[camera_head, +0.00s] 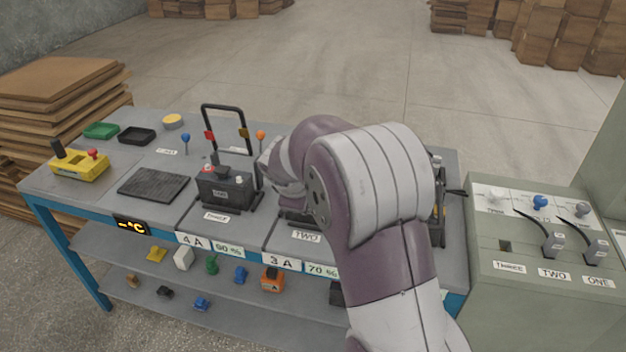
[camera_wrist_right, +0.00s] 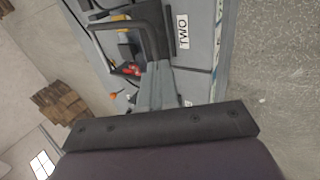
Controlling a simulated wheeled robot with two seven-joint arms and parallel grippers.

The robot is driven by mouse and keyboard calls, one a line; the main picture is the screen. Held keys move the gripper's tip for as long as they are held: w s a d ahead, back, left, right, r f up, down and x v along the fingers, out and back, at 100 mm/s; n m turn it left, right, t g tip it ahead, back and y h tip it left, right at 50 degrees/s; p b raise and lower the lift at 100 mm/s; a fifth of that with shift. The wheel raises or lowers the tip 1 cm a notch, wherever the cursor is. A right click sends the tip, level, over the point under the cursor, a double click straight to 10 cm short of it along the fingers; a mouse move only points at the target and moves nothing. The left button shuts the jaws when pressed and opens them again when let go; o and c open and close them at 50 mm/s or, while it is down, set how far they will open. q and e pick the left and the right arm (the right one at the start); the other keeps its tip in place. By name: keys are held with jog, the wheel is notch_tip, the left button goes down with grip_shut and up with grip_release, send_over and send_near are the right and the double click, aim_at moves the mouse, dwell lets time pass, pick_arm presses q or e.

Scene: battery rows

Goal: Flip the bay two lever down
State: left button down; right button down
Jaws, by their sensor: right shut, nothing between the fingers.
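The label TWO (camera_head: 306,237) marks bay two on the bench; it also shows in the right wrist view (camera_wrist_right: 183,31). An orange-knobbed lever (camera_head: 260,135) stands up at the back left of bay two; its knob shows in the right wrist view (camera_wrist_right: 115,93). My right arm covers most of bay two in the head view, and its fingers are hidden there. In the right wrist view my right gripper (camera_wrist_right: 158,68) is shut and empty, beside a black handle frame (camera_wrist_right: 150,30) and a red clamp (camera_wrist_right: 130,70). The orange knob is apart from the fingers. My left gripper is out of view.
Bay three holds a black battery (camera_head: 225,190), with a tall black handle (camera_head: 228,107) behind it and a blue-knobbed lever (camera_head: 186,138) to its left. A green cabinet (camera_head: 520,300) with knobs and plugs stands at the right. A yellow box (camera_head: 78,166) sits at the bench's left.

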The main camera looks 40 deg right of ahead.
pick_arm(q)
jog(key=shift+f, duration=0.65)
pick_arm(e)
jog(key=s+a+r, duration=0.2)
jog(key=s+a, duration=0.2)
jog(key=a, duration=0.2)
jog(key=shift+s+r, duration=0.3)
jog(key=shift+r, duration=0.05)
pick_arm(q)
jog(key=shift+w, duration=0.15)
